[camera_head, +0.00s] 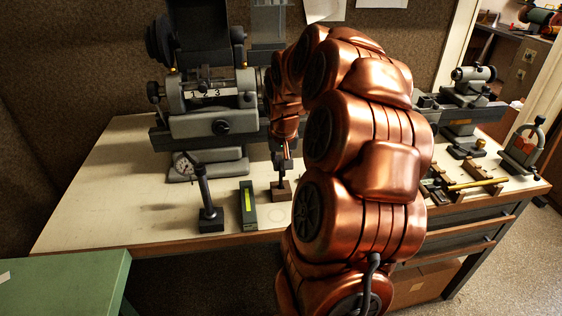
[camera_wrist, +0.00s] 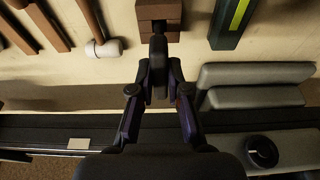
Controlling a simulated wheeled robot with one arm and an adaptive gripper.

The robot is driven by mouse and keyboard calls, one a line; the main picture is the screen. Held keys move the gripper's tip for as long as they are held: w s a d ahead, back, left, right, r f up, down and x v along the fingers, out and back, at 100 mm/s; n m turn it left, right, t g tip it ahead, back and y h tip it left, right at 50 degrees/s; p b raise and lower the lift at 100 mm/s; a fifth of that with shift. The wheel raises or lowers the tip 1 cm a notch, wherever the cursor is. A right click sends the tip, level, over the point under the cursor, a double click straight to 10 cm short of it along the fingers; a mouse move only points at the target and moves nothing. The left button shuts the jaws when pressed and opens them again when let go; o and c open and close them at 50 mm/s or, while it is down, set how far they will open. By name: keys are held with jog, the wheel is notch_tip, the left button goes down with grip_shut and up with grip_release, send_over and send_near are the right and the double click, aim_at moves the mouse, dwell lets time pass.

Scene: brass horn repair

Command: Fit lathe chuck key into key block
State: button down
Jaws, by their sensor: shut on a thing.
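The brown key block (camera_head: 281,191) stands on the bench top, right of the green-striped bar. It also shows at the top of the wrist view (camera_wrist: 158,11), with a dark opening on its near side. My gripper (camera_head: 283,160) is above the block in the head view. In the wrist view my gripper (camera_wrist: 158,88) is shut on the dark chuck key (camera_wrist: 158,62), whose grip is between the fingertips. The key's far end reaches toward the block. I cannot tell whether the tip is inside the block or just over it.
The lathe (camera_head: 213,124) stands behind the block. A dial gauge stand (camera_head: 207,200) and a dark bar with a green stripe (camera_head: 248,207) are to the left. A mallet (camera_wrist: 103,47) lies near the block in the wrist view. My arm covers the bench middle.

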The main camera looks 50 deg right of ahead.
jog(key=shift+f+b, duration=0.3)
jog(key=shift+f, duration=0.25)
jog(key=c, duration=1.1)
grip_release()
jog(key=shift+o, duration=0.2)
jog(key=v, duration=1.2)
